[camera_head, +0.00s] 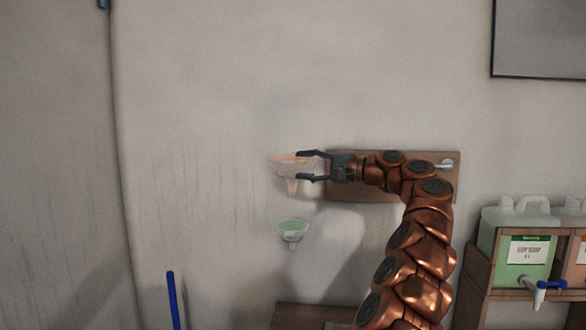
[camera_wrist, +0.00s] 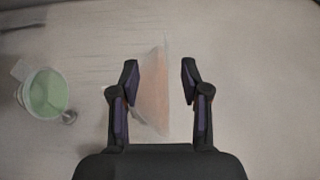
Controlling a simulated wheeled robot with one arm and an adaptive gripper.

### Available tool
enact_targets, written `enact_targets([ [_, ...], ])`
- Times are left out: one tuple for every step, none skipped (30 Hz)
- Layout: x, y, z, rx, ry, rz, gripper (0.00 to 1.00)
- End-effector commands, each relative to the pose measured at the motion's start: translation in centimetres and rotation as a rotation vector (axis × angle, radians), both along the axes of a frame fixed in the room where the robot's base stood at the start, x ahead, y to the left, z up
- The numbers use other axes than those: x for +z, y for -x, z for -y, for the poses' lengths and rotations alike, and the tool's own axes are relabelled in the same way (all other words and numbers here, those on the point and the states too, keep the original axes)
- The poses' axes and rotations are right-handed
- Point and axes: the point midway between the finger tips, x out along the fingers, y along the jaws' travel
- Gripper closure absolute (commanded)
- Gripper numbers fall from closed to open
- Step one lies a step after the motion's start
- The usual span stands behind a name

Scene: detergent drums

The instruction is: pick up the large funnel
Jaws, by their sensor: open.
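The large funnel (camera_head: 281,163) is a translucent orange funnel at the wall, wide end up and spout down. My gripper (camera_head: 299,166) is open and reaches it from the right, with one finger near its rim and the other near its spout. What holds the funnels is unclear.
A wooden board (camera_head: 440,187) is on the wall behind my arm. A wooden rack (camera_head: 479,270) at the right holds a green jug (camera_head: 512,257) with a blue-handled tap. A blue pole (camera_head: 173,298) stands at lower left. The wall left of the funnels is clear.

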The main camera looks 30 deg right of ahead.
Motion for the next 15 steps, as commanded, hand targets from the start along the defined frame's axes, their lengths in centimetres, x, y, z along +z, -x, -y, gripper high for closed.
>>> enact_targets([
  [0.0, -0.4, -0.3, 0.001, 0.0, 0.0, 0.54],
  [0.0, -0.6, -0.4, 0.001, 0.0, 0.0, 0.54],
  [0.0, -1.0, -0.7, 0.001, -0.001, -0.001, 0.54],
  [0.0, -1.3, -0.9, 0.001, -0.001, -0.001, 0.54],
  [0.0, -1.5, -1.0, 0.001, -0.001, -0.001, 0.54],
  [0.0, -1.8, -1.2, 0.001, -0.001, -0.001, 0.54],
  [0.0, -1.9, -1.3, 0.001, -0.001, -0.001, 0.54],
  [0.0, -2.0, -1.4, 0.001, -0.001, -0.001, 0.54],
  [0.0, -2.2, -1.6, 0.001, -0.001, -0.001, 0.54],
  [0.1, -2.4, -1.8, 0.002, 0.0, -0.001, 0.54],
  [0.1, -2.7, -2.0, 0.003, 0.0, -0.001, 0.54],
  [0.1, -3.0, -2.4, 0.004, 0.0, -0.001, 0.54],
  [0.1, -3.3, -2.6, 0.004, 0.0, -0.001, 0.54],
  [0.1, -3.6, -2.9, 0.005, 0.0, -0.001, 0.54],
  [0.1, -3.9, -3.1, 0.005, -0.001, -0.002, 0.54],
])
